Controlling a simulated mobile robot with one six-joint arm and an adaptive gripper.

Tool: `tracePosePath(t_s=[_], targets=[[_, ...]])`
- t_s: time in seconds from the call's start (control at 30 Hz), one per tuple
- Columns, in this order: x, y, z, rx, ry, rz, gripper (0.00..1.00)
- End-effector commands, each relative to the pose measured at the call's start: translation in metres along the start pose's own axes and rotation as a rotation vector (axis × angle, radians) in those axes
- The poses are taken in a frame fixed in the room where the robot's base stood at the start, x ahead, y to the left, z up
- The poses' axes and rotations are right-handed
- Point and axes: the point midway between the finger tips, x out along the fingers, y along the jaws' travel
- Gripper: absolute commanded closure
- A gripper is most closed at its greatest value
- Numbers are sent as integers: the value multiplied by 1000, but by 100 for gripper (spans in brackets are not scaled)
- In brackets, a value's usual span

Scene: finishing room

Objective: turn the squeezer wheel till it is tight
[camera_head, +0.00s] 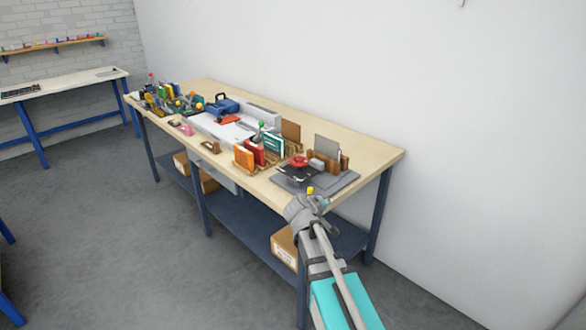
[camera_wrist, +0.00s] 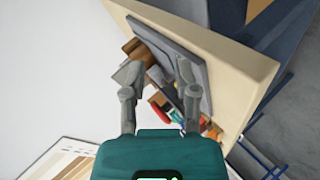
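A red wheel-like part (camera_head: 299,160), which I take to be the squeezer wheel, sits above a dark block on a grey board (camera_head: 343,184) near the workbench's right end. It is small here, so its tightness cannot be seen. In the head view my gripper (camera_head: 312,197) is at the bench's front right edge, nearer than the wheel and apart from it. The wrist view shows my gripper (camera_wrist: 157,72) open, its two fingers apart with nothing held. The grey board (camera_wrist: 180,42) lies beyond the fingers there; I cannot pick out the wheel surely.
The workbench (camera_head: 372,151) stands along a white wall. Wooden holders with orange and red books (camera_head: 244,157) are left of the board. A blue case (camera_head: 222,104) and several small items stand farther left. A cardboard box (camera_head: 284,248) is on the lower shelf. The floor in front is clear.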

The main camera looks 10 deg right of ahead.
Motion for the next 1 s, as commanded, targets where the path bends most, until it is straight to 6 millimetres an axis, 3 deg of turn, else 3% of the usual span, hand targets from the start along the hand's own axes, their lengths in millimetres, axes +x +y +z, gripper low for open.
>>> tracePosePath(t_s=[0.03, 0.2, 0.5, 0.7, 1.0], targets=[[8, -5, -15, -38, 47, 43, 61], [14, -6, -64, -187, 211, 192, 61], [6, -28, -140, -449, 459, 383, 61], [0, -37, -159, -531, 525, 430, 61], [-2, -37, -161, -540, 531, 436, 61]])
